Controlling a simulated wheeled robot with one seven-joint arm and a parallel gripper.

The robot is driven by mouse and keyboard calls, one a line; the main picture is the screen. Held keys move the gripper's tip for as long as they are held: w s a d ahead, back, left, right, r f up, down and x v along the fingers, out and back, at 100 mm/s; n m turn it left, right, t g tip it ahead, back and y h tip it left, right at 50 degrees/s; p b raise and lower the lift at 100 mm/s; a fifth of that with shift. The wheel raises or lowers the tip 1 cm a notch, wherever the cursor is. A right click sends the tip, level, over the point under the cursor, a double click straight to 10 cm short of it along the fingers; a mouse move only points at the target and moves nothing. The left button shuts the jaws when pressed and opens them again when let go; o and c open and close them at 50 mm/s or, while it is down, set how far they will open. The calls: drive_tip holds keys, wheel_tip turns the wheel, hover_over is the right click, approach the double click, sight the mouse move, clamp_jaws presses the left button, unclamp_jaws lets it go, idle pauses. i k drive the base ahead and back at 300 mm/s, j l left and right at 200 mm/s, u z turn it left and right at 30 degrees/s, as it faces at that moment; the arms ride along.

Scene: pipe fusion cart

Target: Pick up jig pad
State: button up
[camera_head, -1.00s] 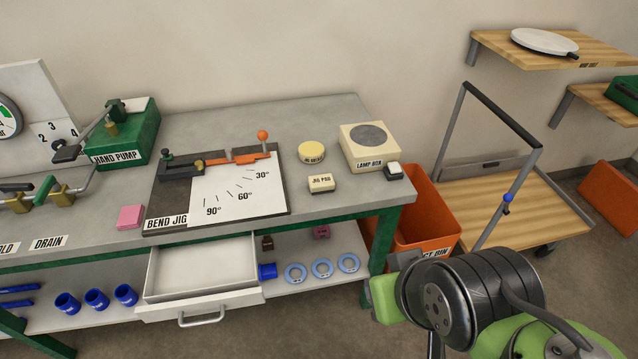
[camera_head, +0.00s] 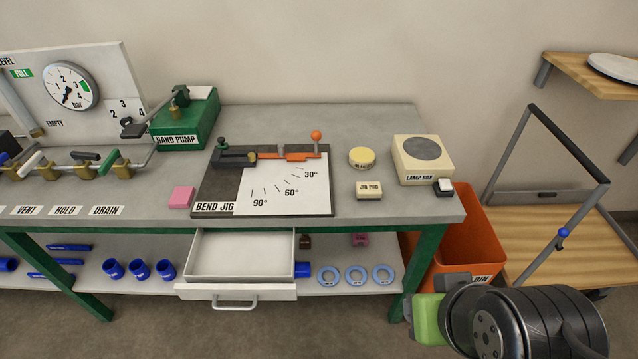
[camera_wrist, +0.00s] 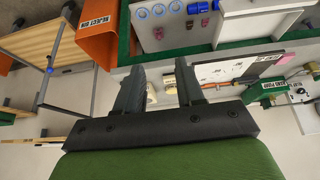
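The jig pad (camera_head: 369,190) is a small cream block with a dark label. It lies on the grey bench top, right of the bend jig (camera_head: 215,207), in front of a round yellow pad (camera_head: 361,157) and left of the lamp box (camera_head: 424,160). My gripper (camera_wrist: 157,76) shows two dark fingers spread apart in the wrist view, with nothing between them. Small cream objects show beyond the fingers there, too small to tell apart. In the head view my arm's end is at the lower right, in front of the bench's right end and away from the pad.
A drawer (camera_head: 237,292) stands open below the bend jig. An orange reject bin (camera_head: 470,235) stands by the bench's right end, with a wooden-decked cart (camera_head: 560,235) beyond. A small dark-based white block (camera_head: 444,187) sits near the bench edge. The bench has clear room around the pad.

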sight(366, 191)
drive_tip(key=i+u, duration=0.4)
drive_tip(key=i+l+u, duration=0.15)
drive_tip(key=u, duration=0.2)
drive_tip(key=i+l+u, duration=0.2)
drive_tip(key=u, duration=0.2)
drive_tip(key=i, duration=0.1)
